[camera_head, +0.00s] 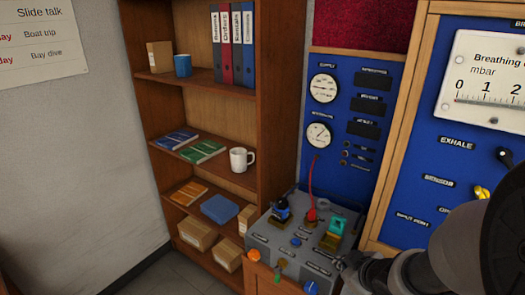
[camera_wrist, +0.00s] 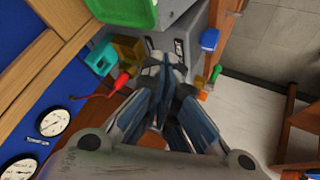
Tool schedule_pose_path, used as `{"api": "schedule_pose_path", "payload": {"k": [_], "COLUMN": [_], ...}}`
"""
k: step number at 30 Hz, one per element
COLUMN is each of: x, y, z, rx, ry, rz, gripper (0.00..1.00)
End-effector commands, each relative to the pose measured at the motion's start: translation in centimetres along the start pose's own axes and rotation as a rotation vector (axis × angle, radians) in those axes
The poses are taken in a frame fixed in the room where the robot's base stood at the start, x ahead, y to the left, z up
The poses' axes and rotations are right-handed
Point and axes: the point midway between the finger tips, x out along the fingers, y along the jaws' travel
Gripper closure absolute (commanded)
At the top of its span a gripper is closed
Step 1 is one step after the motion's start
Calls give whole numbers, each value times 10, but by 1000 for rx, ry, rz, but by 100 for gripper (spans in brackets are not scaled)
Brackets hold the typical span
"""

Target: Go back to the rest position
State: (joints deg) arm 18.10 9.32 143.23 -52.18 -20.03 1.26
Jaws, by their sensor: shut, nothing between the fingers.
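My gripper (camera_wrist: 166,65) is shut and empty in the wrist view, its fingers together over the edge of a grey test unit (camera_wrist: 190,45). In the head view my arm fills the lower right corner, and the gripper end is only partly seen beside the grey test unit (camera_head: 277,240). A red connector (camera_head: 311,215) with a red lead stands on the unit. It also shows in the wrist view (camera_wrist: 122,80), left of my fingers. I cannot tell whether the fingers touch the unit.
A blue panel with gauges (camera_head: 323,88) stands behind the unit. A teal part (camera_head: 336,226) and a dark blue fitting (camera_head: 282,208) stand on the unit. A green object (camera_wrist: 125,14) is near the wrist camera. A wooden shelf (camera_head: 262,100) holds binders and a white mug (camera_head: 241,159).

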Motion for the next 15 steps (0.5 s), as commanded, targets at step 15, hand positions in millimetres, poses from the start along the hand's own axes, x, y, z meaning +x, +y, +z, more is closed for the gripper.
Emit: {"api": "schedule_pose_path", "payload": {"k": [15], "x": [-203], "y": [-57], "z": [5], "rx": [533], "ry": [-298], "rz": [101], "gripper": [100]}}
